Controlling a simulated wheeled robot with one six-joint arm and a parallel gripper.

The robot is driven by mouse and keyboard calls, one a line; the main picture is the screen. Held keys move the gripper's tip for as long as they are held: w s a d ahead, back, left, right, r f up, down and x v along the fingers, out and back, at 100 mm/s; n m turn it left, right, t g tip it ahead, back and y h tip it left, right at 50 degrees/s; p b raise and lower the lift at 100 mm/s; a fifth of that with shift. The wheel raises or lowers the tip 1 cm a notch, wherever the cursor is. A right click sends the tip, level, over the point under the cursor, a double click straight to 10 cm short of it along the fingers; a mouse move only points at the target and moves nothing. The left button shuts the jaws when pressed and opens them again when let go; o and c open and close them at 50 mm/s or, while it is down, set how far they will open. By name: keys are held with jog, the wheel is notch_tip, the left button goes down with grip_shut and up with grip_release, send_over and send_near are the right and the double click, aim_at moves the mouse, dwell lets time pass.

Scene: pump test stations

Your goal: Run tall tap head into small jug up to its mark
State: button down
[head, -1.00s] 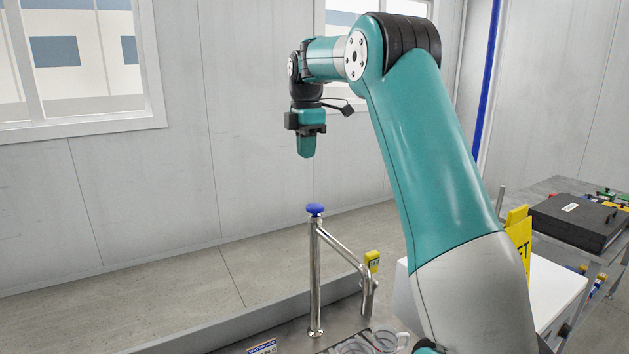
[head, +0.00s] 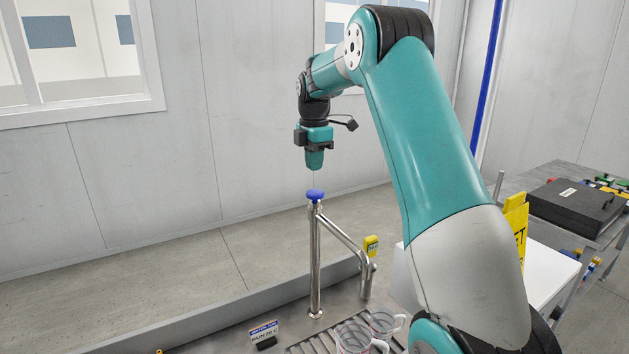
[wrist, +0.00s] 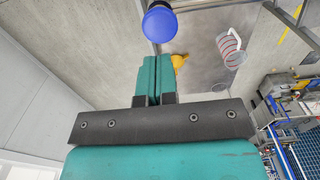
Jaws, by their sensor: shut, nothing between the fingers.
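The tall tap (head: 315,262) is an upright steel column with a blue knob (head: 315,195) on top and a spout arm sloping down to the right. Two clear jugs stand at the bottom edge: a nearer one (head: 352,338), cut off below, and a farther one (head: 383,323) near the spout end. I cannot tell for sure which is the small jug, or its water level. The wrist view shows a jug with red rings (wrist: 230,46) and the blue knob (wrist: 160,24). My gripper (head: 315,165) is shut and empty, pointing down a little above the knob, apart from it.
A yellow tag (head: 371,246) sits by the spout. A small sign (head: 264,332) and a slotted drain grate (head: 318,344) are in front. At right stand a white box (head: 545,265), a yellow sign (head: 517,235) and a bench with a black case (head: 575,208).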

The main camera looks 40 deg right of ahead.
aim_at(314, 192)
notch_tip(314, 192, down, 6)
jog(key=shift+r+p, duration=0.1)
jog(key=shift+p, duration=0.9)
jog(key=shift+f, duration=0.2)
